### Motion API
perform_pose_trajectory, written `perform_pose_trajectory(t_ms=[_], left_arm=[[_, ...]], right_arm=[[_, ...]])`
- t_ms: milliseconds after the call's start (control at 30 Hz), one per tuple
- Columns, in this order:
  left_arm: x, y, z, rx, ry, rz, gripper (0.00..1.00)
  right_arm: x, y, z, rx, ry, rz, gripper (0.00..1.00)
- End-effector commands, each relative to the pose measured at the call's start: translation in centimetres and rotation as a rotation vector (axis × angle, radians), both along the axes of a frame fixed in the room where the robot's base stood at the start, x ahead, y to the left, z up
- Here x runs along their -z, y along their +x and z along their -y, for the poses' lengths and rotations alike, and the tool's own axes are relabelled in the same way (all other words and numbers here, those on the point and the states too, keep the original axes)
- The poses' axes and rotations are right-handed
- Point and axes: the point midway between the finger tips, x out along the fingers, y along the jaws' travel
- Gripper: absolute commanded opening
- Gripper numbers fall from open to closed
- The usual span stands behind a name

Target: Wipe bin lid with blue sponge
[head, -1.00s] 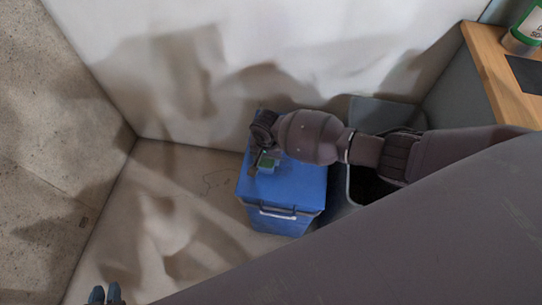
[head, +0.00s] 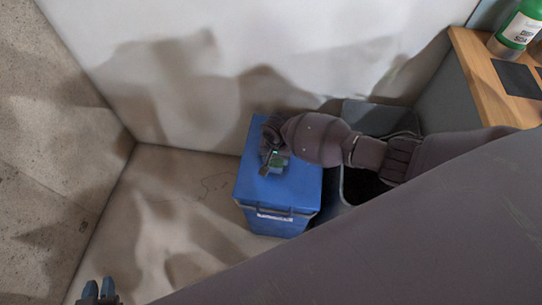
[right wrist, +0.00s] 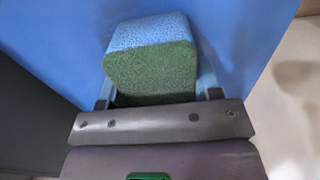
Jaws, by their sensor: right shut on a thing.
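The blue bin (head: 278,222) stands on the floor against the wall, its flat blue lid (head: 300,185) closed and facing up. My right gripper (head: 274,163) is over the lid, reaching in from the right, and is shut on the sponge (head: 279,156). In the right wrist view the sponge (right wrist: 152,60) is blue with a green face, held between the fingers against the blue lid (right wrist: 235,40). Whether it touches the lid is hard to tell. My left gripper (head: 99,290) is at the bottom left edge, its two fingertips apart, empty and away from the bin.
A dark open bin (head: 362,185) stands right beside the blue one, partly hidden by my right arm. A wooden counter (head: 480,75) at the upper right carries a green-and-white bottle (head: 517,30) and a dark flat pad (head: 515,78). Floor left of the blue bin is clear.

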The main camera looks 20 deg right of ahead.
Motion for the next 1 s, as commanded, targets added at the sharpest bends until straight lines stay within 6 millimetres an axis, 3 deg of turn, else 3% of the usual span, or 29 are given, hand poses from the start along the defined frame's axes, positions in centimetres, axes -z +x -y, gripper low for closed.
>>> perform_pose_trajectory(t_ms=[1000], left_arm=[[-3.1,0.9,0.0,0.000,0.000,0.052,0.21]], right_arm=[[0.5,-3.0,4.3,0.001,-0.005,-0.007,0.40]])
